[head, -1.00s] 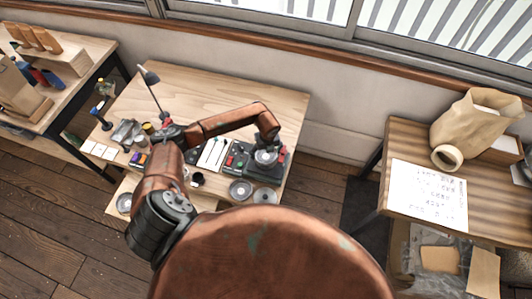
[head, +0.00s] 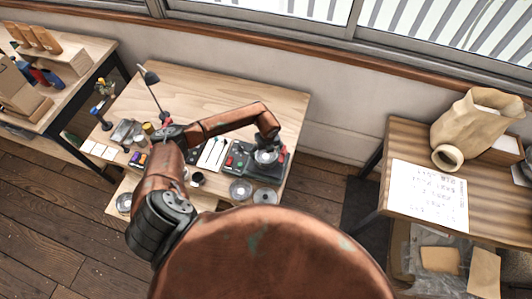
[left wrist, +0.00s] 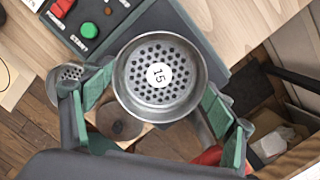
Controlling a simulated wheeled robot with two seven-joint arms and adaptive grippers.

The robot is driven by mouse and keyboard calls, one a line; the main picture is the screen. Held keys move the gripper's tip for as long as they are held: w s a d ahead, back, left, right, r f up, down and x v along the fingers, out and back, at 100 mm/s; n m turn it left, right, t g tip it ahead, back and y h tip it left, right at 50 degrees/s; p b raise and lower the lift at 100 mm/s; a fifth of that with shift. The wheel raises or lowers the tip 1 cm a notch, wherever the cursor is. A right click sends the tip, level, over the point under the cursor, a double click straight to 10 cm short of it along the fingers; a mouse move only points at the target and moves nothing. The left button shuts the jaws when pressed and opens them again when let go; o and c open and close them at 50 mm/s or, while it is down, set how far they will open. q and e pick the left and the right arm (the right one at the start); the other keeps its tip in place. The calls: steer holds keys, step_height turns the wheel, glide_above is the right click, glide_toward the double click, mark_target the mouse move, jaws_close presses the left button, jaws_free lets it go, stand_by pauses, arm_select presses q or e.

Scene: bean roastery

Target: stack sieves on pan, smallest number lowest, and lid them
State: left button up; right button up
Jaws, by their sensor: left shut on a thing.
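A round metal sieve (left wrist: 160,77) with a perforated floor and the number 15 on a white disc shows in the left wrist view. My left gripper (left wrist: 160,110) is shut on it, with a green-padded finger at either side. In the head view the left gripper (head: 267,146) is over the dark shaker machine (head: 276,172) at the table's right end, with the sieve (head: 265,157) below it. Whether the sieve touches anything beneath is hidden. Two grey round pieces (head: 240,189) and (head: 265,197) lie at the front edge; their numbers are unreadable. My right gripper is out of view.
The machine has a red switch and a green start button (left wrist: 89,29). Another grey round piece (head: 124,202) lies at the front left. A lamp (head: 150,78), cards and small items occupy the table's left. The table's back is clear. A side table (head: 400,140) holds a written sheet (head: 430,193).

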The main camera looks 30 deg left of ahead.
mark_target(266, 158)
arm_select(q)
steer(key=shift+f+b, duration=0.3)
steer(key=shift+f, duration=0.15)
steer(key=o, duration=0.9)
steer(key=shift+s+d+r+p, duration=0.1)
steer(key=shift+d+r+p, duration=0.05)
steer(key=shift+r+p, duration=1.25)
steer(key=shift+s+d+r+p, duration=0.1)
steer(key=shift+r+p, duration=0.9)
steer(key=shift+r, duration=0.65)
steer(key=r+p, duration=0.2)
steer(key=r, duration=0.1)
steer(key=r+p, duration=0.1)
steer(key=r, duration=0.1)
steer(key=shift+s+d+p, duration=0.25)
steer(key=shift+p, duration=0.05)
steer(key=shift+f, duration=0.1)
